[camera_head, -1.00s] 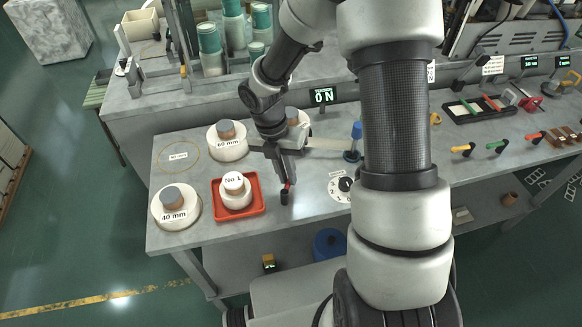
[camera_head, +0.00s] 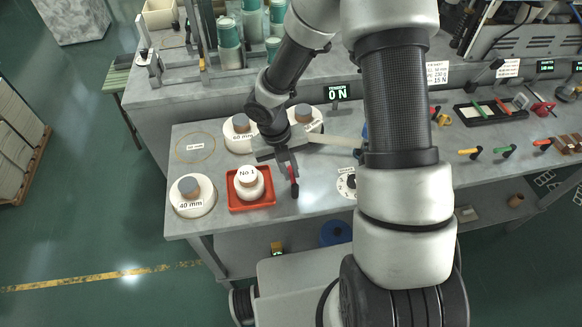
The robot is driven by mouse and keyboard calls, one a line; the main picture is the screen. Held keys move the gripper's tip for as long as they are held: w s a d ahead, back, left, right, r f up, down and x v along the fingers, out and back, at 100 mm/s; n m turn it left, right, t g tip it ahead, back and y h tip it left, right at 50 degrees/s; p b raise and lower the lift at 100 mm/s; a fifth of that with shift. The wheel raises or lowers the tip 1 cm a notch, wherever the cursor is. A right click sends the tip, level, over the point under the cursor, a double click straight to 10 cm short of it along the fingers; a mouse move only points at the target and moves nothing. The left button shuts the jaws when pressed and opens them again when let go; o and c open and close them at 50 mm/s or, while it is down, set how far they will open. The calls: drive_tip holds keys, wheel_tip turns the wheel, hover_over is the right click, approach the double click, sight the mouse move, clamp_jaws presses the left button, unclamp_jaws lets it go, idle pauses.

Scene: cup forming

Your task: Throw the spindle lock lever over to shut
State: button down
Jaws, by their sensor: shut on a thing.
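My gripper (camera_head: 291,176) points down over the near bench, just right of the red tray. Its jaws are shut on a small upright red piece with a black end (camera_head: 295,189). The piece looks like a handle; I cannot tell for certain that it is the spindle lock lever. No label or lock mark shows on it. My wrist and arm hide part of the bench behind it and to the right.
The red tray (camera_head: 265,203) holds a white block marked No 1 (camera_head: 248,189). A 40 mm former (camera_head: 191,192) stands to its left, a 60 mm one (camera_head: 239,133) behind. A dial (camera_head: 345,184) is partly hidden. Coloured-handled tools (camera_head: 504,152) lie at right.

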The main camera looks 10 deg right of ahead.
drive_tip(key=shift+a, duration=0.1)
drive_tip(key=c, duration=1.8)
unclamp_jaws()
drive_tip(key=shift+r, duration=0.15)
drive_tip(key=a+r+p, duration=0.2)
drive_tip(key=a+r, duration=0.1)
drive_tip(key=r, duration=1.4)
drive_tip(key=shift+a+p, duration=0.15)
drive_tip(key=shift+p, duration=0.25)
